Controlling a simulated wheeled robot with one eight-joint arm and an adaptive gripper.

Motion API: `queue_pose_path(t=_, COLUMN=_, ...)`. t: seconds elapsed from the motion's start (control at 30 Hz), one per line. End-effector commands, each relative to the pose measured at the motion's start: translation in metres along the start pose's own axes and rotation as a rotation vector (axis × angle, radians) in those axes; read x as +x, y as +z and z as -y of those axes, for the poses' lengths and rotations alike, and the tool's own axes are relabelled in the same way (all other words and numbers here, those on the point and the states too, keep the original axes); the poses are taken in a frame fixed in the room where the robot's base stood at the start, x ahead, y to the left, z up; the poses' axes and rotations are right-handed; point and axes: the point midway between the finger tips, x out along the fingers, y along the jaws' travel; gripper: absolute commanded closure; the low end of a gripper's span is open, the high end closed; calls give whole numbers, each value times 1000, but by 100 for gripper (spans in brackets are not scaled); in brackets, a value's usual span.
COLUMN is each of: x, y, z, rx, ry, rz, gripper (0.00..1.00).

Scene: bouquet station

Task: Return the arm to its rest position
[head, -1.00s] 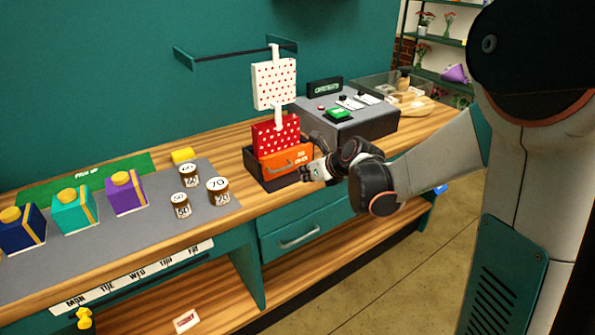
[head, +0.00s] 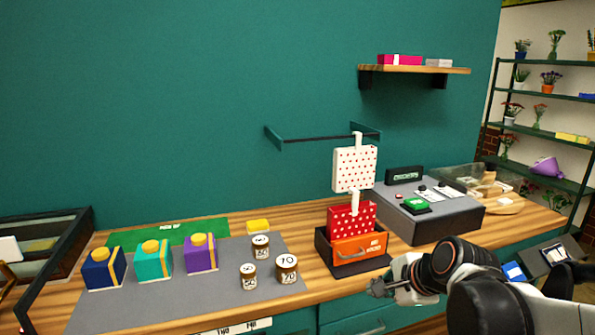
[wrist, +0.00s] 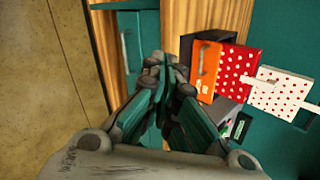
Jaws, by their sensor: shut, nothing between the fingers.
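My gripper (head: 380,289) is at the front edge of the counter, just right of and below the orange-fronted box in the head view. In the wrist view my gripper (wrist: 160,92) has its fingers together with nothing between them. The arm reaches in from the lower right of the head view. The orange front (head: 358,248) carries a handle and stands in a dark holder, with a red dotted bag (head: 352,220) behind it. The gripper appears apart from the box.
A white dotted panel (head: 355,168) hangs above. Three gift boxes, navy (head: 104,269), teal (head: 153,262) and purple (head: 201,254), stand at left on a grey mat (head: 135,309). Small numbered jars (head: 286,268) stand nearby. A grey console (head: 435,222) sits right. Shelves (head: 540,134) stand behind.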

Motion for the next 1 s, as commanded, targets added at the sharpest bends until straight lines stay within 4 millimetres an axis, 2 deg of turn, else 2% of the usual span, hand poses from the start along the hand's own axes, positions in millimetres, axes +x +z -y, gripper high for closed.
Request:
queue_pose_path(t=0.1, x=-28, y=8, z=-20, rx=-273, ry=27, rz=-35, gripper=100)
queue_pose_path(t=0.3, x=-68, y=14, z=-55, rx=-745, ry=88, rz=-87, gripper=100)
queue_pose_path(t=0.6, x=-110, y=13, z=-106, rx=-1368, ry=201, rz=-127, gripper=100)
queue_pose_path(t=0.8, x=-121, y=10, z=-120, rx=-1552, ry=241, rz=-133, gripper=100)
queue_pose_path(t=1.0, x=-122, y=10, z=-121, rx=-1573, ry=246, rz=-133, gripper=100)
